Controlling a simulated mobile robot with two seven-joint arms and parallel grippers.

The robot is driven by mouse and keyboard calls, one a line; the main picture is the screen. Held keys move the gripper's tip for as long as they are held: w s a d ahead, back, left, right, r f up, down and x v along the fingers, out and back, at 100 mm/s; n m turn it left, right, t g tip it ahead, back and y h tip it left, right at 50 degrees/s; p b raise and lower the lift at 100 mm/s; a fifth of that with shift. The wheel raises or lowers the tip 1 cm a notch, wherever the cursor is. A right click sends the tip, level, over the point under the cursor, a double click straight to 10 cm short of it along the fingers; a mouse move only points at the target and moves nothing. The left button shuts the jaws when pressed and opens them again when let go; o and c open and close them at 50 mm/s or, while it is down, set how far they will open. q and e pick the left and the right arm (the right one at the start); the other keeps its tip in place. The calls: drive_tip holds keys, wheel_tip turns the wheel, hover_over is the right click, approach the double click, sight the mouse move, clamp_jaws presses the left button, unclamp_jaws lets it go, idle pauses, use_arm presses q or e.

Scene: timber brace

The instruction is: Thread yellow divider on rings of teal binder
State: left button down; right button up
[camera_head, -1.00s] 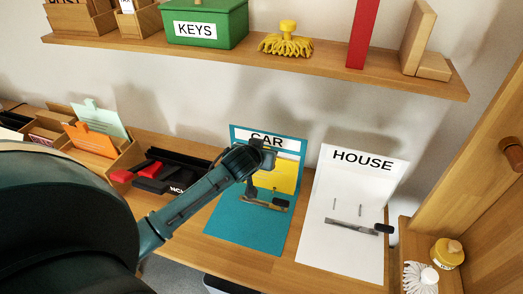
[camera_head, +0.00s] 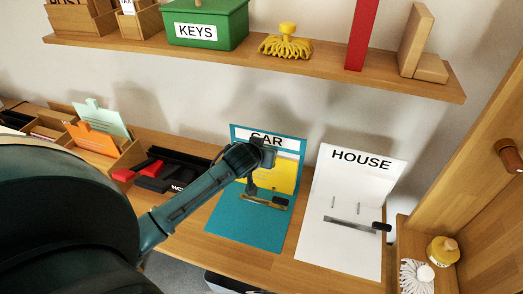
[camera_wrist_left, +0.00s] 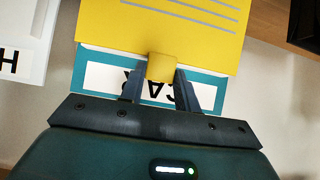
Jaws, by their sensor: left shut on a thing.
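The teal binder (camera_head: 240,228) labelled CAR lies open on the desk, its back cover raised against the wall. My left gripper (camera_wrist_left: 160,74) is shut on the tab of the yellow divider (camera_wrist_left: 165,25). In the head view the divider (camera_head: 286,173) is in front of the teal cover, partly hidden by my left arm. A metal ring bar with a dark lever (camera_head: 278,201) shows just below the divider. My gripper and arm hide part of the rings, so I cannot tell whether the divider's holes are on them. My right gripper is not in view.
A white binder (camera_head: 338,255) labelled HOUSE stands open to the right, with two upright prongs. A black tray (camera_head: 185,160) and a sorter with coloured cards (camera_head: 95,140) are to the left. A shelf (camera_head: 340,75) runs above. A brush (camera_head: 416,275) is at lower right.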

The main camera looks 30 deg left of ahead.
use_arm(q)
drive_tip(key=shift+w, duration=0.1)
idle(0.6)
drive_tip(key=shift+c, duration=2.3)
unclamp_jaws()
wheel_tip(320, 180, up, 8)
